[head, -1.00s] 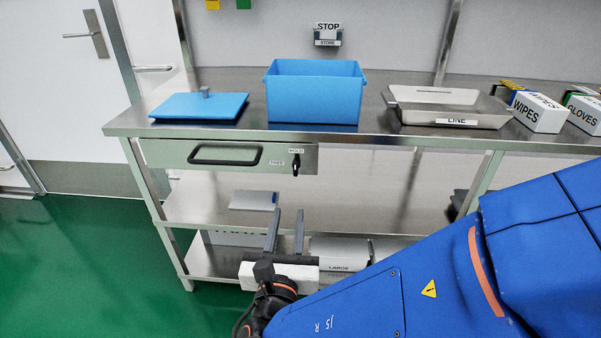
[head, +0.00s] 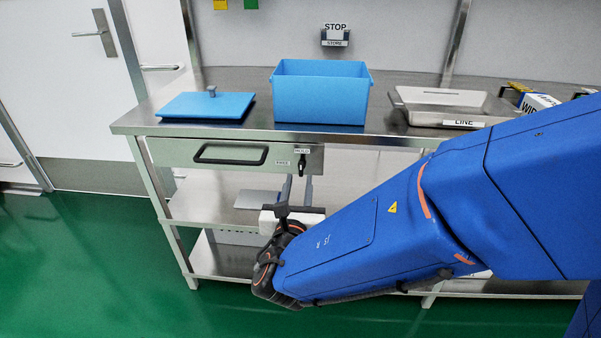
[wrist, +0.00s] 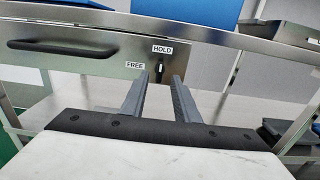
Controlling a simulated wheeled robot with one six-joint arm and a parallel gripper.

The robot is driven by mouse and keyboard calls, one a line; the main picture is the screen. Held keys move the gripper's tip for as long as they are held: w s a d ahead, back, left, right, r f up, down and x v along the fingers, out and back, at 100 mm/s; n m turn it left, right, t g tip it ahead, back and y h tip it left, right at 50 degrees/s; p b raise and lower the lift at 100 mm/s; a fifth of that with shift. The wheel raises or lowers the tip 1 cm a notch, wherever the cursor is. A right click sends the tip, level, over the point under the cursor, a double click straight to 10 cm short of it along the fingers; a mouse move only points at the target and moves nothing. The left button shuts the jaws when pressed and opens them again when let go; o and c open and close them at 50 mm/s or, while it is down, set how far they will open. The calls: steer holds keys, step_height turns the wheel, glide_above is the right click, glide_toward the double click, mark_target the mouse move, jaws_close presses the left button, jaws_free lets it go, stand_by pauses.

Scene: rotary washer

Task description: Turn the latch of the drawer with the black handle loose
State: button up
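The drawer (head: 185,153) with the black handle (head: 231,153) is closed under the left part of the steel table. Its small black latch (head: 302,167) is on the right of the drawer front, hanging upright below the HOLD label (head: 302,151); the FREE label (head: 283,163) is to its left. The latch (wrist: 158,70) and the black handle (wrist: 62,48) also show in the wrist view. My gripper (head: 296,186) is below and in front of the latch. In the wrist view my gripper (wrist: 160,82) is open, its fingers apart and empty, with the latch beyond the gap.
On the tabletop (head: 260,135) stand a blue lid (head: 205,106), a blue bin (head: 320,100) and a steel tray (head: 455,105). A lower shelf (head: 215,210) lies under the drawer. The table's front edge runs above the latch.

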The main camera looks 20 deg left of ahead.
mark_target(301, 170)
steer(key=shift+x, duration=2.6)
jaws_close()
